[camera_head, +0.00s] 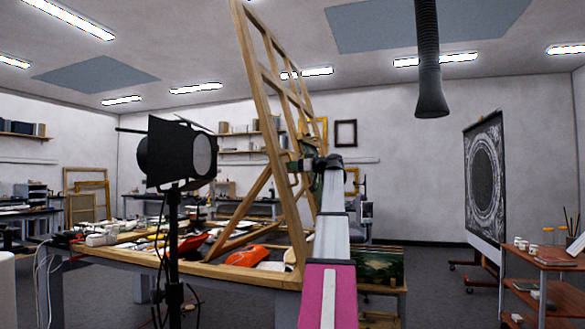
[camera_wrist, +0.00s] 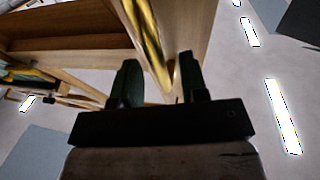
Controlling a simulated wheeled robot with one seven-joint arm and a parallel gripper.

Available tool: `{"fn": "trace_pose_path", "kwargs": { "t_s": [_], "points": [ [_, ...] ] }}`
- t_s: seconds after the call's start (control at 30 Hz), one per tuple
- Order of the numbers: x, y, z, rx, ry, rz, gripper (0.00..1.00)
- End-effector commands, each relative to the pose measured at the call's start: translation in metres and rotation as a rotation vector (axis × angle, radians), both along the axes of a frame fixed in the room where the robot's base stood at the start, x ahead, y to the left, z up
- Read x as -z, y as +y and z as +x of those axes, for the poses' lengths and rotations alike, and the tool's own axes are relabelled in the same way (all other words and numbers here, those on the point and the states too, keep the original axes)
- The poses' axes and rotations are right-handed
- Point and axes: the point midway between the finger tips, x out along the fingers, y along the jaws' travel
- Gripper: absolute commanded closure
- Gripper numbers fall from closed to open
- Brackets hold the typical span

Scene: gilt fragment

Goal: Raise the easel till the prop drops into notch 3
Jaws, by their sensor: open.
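The wooden easel (camera_head: 262,100) stands steeply tilted on the work table, its slatted frame reaching up near the ceiling. A slanting wooden prop (camera_head: 238,217) runs from the frame down toward the table. The notches are too small to make out, so I cannot tell which one the prop is at. My gripper (camera_head: 298,166) is at the easel's right side, partway up the frame. Contact is unclear.
A black studio lamp (camera_head: 178,153) on a stand is in front of the table (camera_head: 140,256). A black exhaust hose (camera_head: 429,60) hangs from the ceiling. A wooden cart (camera_head: 545,283) stands at right. Floor between is clear.

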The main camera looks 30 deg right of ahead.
Motion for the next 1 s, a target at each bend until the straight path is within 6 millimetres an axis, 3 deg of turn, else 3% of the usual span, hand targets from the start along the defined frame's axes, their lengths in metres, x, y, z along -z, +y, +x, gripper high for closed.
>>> {"fn": "trace_pose_path", "kwargs": {
  "t_s": [0.2, 0.47, 0.5, 0.6, 0.63, 1.0],
  "points": [
    [0.000, 0.007, 0.013, 0.000, 0.001, 0.000, 0.60],
    [0.000, 0.008, 0.014, 0.001, 0.001, 0.000, 0.60],
    [0.000, 0.008, 0.014, 0.000, 0.001, 0.000, 0.63],
    [0.000, 0.008, 0.014, 0.000, 0.001, 0.000, 0.96],
    [0.000, 0.008, 0.014, 0.000, 0.001, 0.000, 1.00],
    [-0.001, -0.005, -0.002, 0.002, -0.030, 0.025, 1.00]
  ]
}}
